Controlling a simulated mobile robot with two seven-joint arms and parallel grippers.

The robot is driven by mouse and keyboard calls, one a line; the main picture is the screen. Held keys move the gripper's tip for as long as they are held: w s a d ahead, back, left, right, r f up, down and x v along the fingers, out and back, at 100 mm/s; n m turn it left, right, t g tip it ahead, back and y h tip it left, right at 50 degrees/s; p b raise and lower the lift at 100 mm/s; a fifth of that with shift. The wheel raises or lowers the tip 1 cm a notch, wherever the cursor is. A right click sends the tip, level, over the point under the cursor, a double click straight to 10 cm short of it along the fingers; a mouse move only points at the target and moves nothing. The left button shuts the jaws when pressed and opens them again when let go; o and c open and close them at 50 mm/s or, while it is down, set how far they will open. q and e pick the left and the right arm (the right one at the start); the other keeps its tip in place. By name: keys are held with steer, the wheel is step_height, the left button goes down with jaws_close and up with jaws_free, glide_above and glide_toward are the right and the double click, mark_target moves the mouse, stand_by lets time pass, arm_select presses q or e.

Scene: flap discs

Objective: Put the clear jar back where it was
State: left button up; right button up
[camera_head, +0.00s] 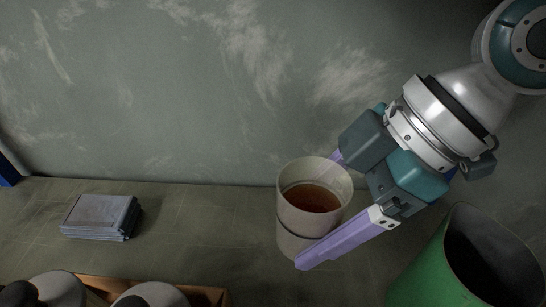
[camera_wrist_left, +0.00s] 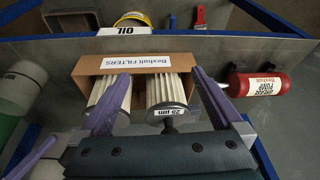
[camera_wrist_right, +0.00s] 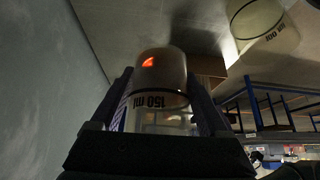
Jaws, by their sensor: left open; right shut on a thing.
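The clear jar (camera_head: 291,218) holds brown liquid and stands roughly upright in the head view. My right gripper (camera_head: 318,210) is shut on it, with one purple finger on the near side and the other behind. In the right wrist view the jar (camera_wrist_right: 160,75) is between the fingers, with "150 ml" on its wall. I cannot tell whether its base touches the surface. My left gripper (camera_wrist_left: 158,76) is open in the left wrist view, its fingers over the two pleated filters of a cardboard box (camera_wrist_left: 88,65). It does not show in the head view.
A green bin (camera_head: 425,272) stands right of the jar, close to my right arm. A grey stack (camera_head: 98,213) lies at left. Another pale marked vessel (camera_wrist_right: 255,20) shows in the right wrist view.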

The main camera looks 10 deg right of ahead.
mark_target(308, 244)
step_height(308, 244, down, 6)
steer(key=shift+r+b, duration=0.25)
steer(key=shift+b, duration=0.3)
arm_select(q)
steer(key=shift+d+f+b, duration=0.1)
steer(key=shift+f+b, duration=0.55)
steer(key=shift+f, duration=0.85)
arm_select(e)
steer(key=shift+f, duration=2.05)
arm_select(q)
steer(key=shift+f, duration=0.1)
arm_select(e)
steer(key=shift+f, duration=0.1)
steer(key=o, duration=1.6)
arm_select(q)
steer(key=shift+r, duration=0.2)
arm_select(e)
steer(key=shift+d+r, duration=0.1)
steer(key=shift+r, duration=0.2)
arm_select(q)
step_height(308, 244, up, 3)
steer(key=p, duration=0.3)
steer(key=shift+f, duration=0.15)
arm_select(e)
steer(key=v, duration=1.1)
steer(key=shift+s+d+r, duration=0.1)
steer(key=shift+d+r, duration=0.05)
steer(key=shift+r, duration=0.1)
